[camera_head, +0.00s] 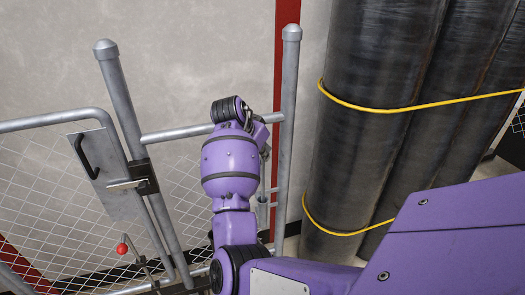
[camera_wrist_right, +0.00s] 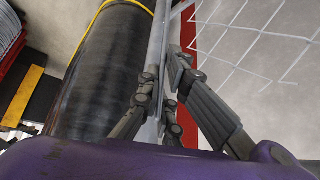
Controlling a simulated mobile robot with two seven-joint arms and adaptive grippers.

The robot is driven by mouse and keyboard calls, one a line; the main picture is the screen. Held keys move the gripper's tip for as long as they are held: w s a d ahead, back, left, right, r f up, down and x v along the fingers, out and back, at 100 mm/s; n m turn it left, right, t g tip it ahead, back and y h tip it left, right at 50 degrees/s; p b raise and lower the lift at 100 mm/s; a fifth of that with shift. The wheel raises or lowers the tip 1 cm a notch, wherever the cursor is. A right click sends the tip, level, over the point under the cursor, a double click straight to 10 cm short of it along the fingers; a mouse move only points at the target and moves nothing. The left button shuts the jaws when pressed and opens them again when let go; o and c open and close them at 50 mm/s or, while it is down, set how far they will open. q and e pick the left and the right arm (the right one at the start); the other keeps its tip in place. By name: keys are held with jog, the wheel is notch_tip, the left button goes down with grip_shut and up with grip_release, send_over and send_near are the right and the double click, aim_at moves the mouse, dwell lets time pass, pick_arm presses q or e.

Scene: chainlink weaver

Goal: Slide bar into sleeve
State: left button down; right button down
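In the head view my purple right arm (camera_head: 230,165) reaches up in front of the fence, and its wrist hides most of the hand. In the right wrist view the dark fingers of my right gripper (camera_wrist_right: 163,78) stand on both sides of a grey metal upright (camera_wrist_right: 156,50); whether they touch it is unclear. A latch plate (camera_head: 122,205) with a black handle and a short metal bar (camera_head: 127,184) sits by a black bracket (camera_head: 144,176) on the left post. Which parts are the task's bar and sleeve I cannot tell. My left gripper is out of view.
Large dark pipes (camera_head: 370,70) tied with yellow straps stand close on the right. A grey post (camera_head: 288,95) stands left of them, joined by a rail (camera_head: 178,133). Wire mesh (camera_head: 60,200) and a red knob (camera_head: 122,249) are at lower left.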

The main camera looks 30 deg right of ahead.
jog(key=c, duration=2.4)
grip_release()
jog(key=shift+c, duration=0.2)
jog(key=o, duration=0.6)
jog(key=v, duration=1.2)
